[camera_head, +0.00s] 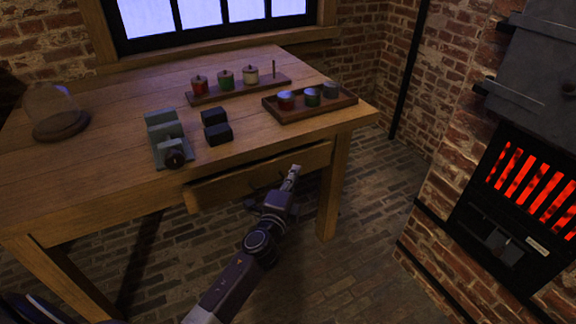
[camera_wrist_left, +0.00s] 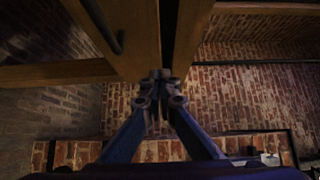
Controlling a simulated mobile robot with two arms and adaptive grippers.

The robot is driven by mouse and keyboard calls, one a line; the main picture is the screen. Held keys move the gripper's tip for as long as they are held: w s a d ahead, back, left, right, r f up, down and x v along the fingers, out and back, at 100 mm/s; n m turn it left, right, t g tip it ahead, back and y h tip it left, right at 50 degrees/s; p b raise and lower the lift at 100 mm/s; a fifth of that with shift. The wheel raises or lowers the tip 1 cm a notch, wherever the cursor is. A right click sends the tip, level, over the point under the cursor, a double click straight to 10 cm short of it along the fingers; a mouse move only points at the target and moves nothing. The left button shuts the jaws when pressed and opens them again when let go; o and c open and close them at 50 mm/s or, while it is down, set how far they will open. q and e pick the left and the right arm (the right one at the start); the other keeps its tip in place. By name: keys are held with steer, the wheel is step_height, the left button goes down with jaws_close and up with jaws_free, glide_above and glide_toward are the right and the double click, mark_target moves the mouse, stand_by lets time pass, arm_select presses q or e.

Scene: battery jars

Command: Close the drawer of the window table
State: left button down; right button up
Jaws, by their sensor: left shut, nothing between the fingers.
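The window table (camera_head: 95,165) is a wooden table under the window. Its drawer (camera_head: 235,181) stands partly pulled out below the front edge of the top. In the left wrist view the drawer front (camera_wrist_left: 135,45) shows a dark bar handle (camera_wrist_left: 105,25) and a dark gap behind the board. My left gripper (camera_head: 292,172) is at the right part of the drawer front, with its fingers together and empty. In the left wrist view the fingertips (camera_wrist_left: 160,77) are close to the board's lower edge; I cannot tell whether they touch it. My right gripper is out of view.
A glowing stove (camera_head: 525,195) is at the right. Brick floor (camera_head: 350,265) is clear between.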

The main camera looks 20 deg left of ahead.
mark_target(279, 157)
arm_select(q)
steer(key=w+a, duration=0.2)
steer(key=shift+w+a, duration=0.15)
steer(key=shift+a, duration=0.25)
steer(key=shift+w+a, duration=0.15)
steer(key=shift+a, duration=0.05)
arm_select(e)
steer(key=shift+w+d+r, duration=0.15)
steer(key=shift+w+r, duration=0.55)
arm_select(q)
steer(key=shift+w+a, duration=0.15)
steer(key=w+a, duration=0.1)
steer(key=w+a+b, duration=0.1)
steer(key=a, duration=0.1)
steer(key=shift+w+a, duration=0.2)
steer(key=shift+w, duration=0.05)
steer(key=shift+w+a, duration=0.15)
steer(key=shift+a, duration=0.1)
steer(key=shift+r, duration=0.2)
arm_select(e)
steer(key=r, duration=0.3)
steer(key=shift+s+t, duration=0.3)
